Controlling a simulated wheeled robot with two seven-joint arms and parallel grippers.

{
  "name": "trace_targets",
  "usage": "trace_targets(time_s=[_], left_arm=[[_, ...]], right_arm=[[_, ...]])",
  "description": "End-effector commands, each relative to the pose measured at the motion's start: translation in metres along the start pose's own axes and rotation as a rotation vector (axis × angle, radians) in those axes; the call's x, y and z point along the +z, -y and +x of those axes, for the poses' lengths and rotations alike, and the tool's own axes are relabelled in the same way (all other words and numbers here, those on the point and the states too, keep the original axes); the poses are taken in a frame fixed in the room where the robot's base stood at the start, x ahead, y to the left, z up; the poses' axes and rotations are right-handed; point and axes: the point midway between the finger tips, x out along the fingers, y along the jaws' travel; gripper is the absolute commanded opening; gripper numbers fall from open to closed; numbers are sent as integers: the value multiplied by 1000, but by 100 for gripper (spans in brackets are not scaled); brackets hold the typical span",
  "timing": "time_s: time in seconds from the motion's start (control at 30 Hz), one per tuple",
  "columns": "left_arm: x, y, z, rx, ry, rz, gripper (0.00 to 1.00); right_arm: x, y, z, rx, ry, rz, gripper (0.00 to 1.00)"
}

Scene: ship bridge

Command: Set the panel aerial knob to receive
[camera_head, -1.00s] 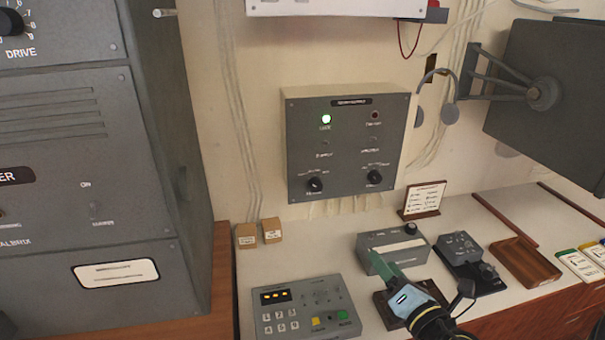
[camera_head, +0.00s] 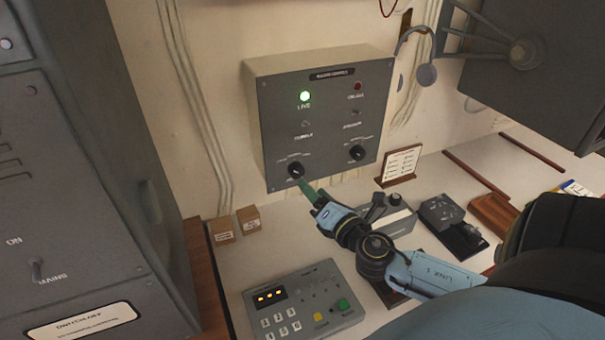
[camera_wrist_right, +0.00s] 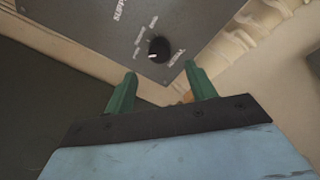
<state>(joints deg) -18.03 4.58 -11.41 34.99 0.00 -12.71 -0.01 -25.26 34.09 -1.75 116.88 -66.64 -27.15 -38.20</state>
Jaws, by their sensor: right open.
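A grey wall panel (camera_head: 325,110) carries a left black knob (camera_head: 296,170) and a right black knob (camera_head: 357,153) along its lower part. My right gripper (camera_head: 308,187), with green fingers, is just below the left knob. In the right wrist view a black knob (camera_wrist_right: 159,48) with a white pointer mark sits just beyond and between the fingertips of my open right gripper (camera_wrist_right: 160,76), with nothing held. My left gripper is not in view.
A keypad box (camera_head: 302,305) stands on the white counter below, with two small cardboard boxes (camera_head: 237,226) behind it. A grey device (camera_head: 390,215) and a framed card (camera_head: 400,165) are to the right. A tall grey cabinet (camera_head: 80,150) stands at left.

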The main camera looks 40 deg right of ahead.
Motion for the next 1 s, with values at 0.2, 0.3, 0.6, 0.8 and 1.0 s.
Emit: trace_targets(time_s=[0.2, 0.3, 0.6, 0.8, 1.0], left_arm=[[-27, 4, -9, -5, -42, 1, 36], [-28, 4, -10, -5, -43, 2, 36], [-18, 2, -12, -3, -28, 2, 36], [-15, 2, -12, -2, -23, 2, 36], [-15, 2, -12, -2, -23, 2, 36]], right_arm=[[2, -2, 36, 1, 1, 0, 56], [1, -1, 48, 1, 2, 1, 56], [0, 0, 61, 0, -1, 1, 56], [0, 0, 61, 0, -1, 1, 56], [0, 0, 61, 0, 0, 1, 30]])
